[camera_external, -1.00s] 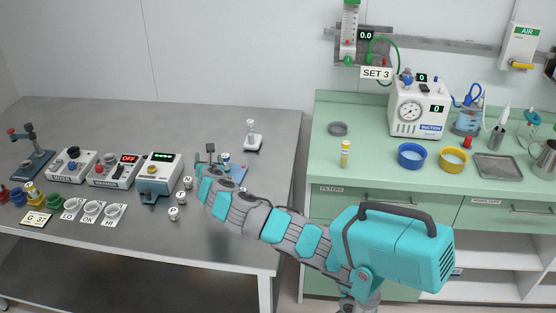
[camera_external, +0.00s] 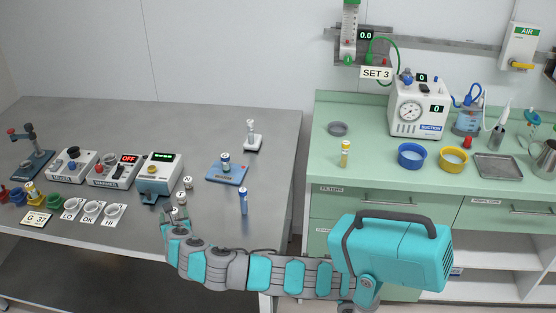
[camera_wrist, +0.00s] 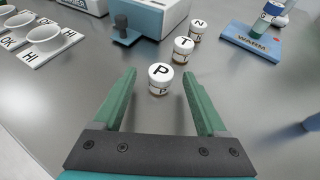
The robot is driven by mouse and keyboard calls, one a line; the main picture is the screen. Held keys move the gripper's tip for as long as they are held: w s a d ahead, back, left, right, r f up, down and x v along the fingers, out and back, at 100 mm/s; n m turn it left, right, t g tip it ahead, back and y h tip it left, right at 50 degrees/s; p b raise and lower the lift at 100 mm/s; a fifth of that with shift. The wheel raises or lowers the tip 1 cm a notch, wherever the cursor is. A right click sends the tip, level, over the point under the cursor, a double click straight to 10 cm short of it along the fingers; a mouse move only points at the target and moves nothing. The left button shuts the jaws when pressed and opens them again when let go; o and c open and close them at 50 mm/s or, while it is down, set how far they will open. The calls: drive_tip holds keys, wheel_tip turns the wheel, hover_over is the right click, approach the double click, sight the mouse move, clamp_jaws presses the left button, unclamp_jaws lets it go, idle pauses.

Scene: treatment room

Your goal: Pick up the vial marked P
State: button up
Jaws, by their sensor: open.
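The vial marked P (camera_wrist: 161,79) stands upright on the grey table, with a white lid and dark letter in the wrist view. My gripper (camera_wrist: 163,82) is open, its green fingers reaching along either side toward the P vial, which stands at about the fingertips, between their lines. Whether they touch it I cannot tell. Behind it stand the vial marked T (camera_wrist: 182,48) and the vial marked N (camera_wrist: 197,29). In the external view the N vial (camera_external: 188,183) and T vial (camera_external: 181,198) show just beyond my gripper (camera_external: 174,217); the P vial is mostly hidden there.
A blue and white device (camera_external: 160,176) stands behind the vials. White cups (camera_external: 91,209) marked LO, OK and HI are to the left. A blue WARM plate (camera_external: 226,172) holding a vial and a blue tube (camera_external: 243,201) are to the right. The table's front right is clear.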

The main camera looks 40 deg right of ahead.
drive_tip(key=shift+x, duration=1.15)
drive_tip(key=shift+c, duration=0.2)
clamp_jaws()
